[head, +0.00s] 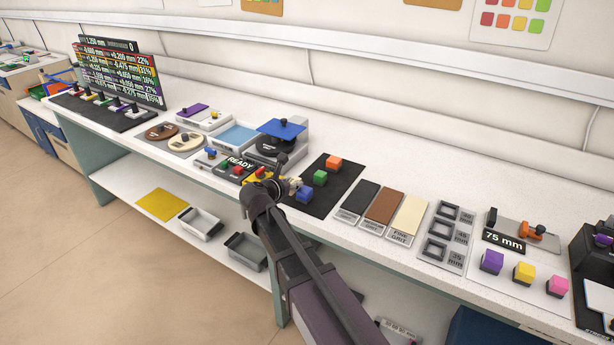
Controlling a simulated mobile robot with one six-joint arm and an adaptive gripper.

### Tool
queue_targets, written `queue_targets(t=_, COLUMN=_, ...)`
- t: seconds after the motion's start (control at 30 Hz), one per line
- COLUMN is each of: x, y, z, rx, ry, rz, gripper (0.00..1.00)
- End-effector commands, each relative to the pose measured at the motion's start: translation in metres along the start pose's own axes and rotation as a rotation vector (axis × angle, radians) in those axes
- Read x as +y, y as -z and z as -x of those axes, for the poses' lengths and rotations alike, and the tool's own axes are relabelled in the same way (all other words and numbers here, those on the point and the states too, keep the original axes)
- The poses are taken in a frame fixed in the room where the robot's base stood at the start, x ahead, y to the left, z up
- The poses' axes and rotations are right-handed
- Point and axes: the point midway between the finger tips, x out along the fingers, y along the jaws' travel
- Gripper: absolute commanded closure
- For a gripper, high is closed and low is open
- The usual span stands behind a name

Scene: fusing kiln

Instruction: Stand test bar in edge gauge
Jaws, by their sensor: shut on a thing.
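My gripper (284,182) is over the front edge of the bench, between the red-buttoned panel and the black mat. It is small here and partly hidden by my own wrist. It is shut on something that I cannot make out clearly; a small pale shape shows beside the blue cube. I cannot single out the test bar. No part is clearly marked as the edge gauge. A grey plate with square recesses (431,253) and size labels lies to the right, and a grey fixture with an orange knob (520,228) stands behind a "75 mm" display.
A black mat (336,172) holds orange, green and blue cubes. Three sample strips (382,207) lie right of it. Purple, yellow and pink cubes stand farther right on a white plate (545,291). A "READY" panel (236,168) is to the left. A lower shelf (147,180) holds trays.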

Motion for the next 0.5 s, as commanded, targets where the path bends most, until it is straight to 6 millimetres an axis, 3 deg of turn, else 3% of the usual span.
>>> queue_targets(t=0.03, x=0.004, y=-0.003, z=-0.013, rx=0.0, ry=0.003, rz=-0.001, gripper=1.0)
queue_targets(t=0.3, x=0.018, y=-0.018, z=-0.06, rx=0.0, ry=0.001, rz=0.0, gripper=1.0)
queue_targets(t=0.5, x=0.024, y=-0.026, z=-0.086, rx=-0.001, ry=0.0, rz=0.001, gripper=1.0)
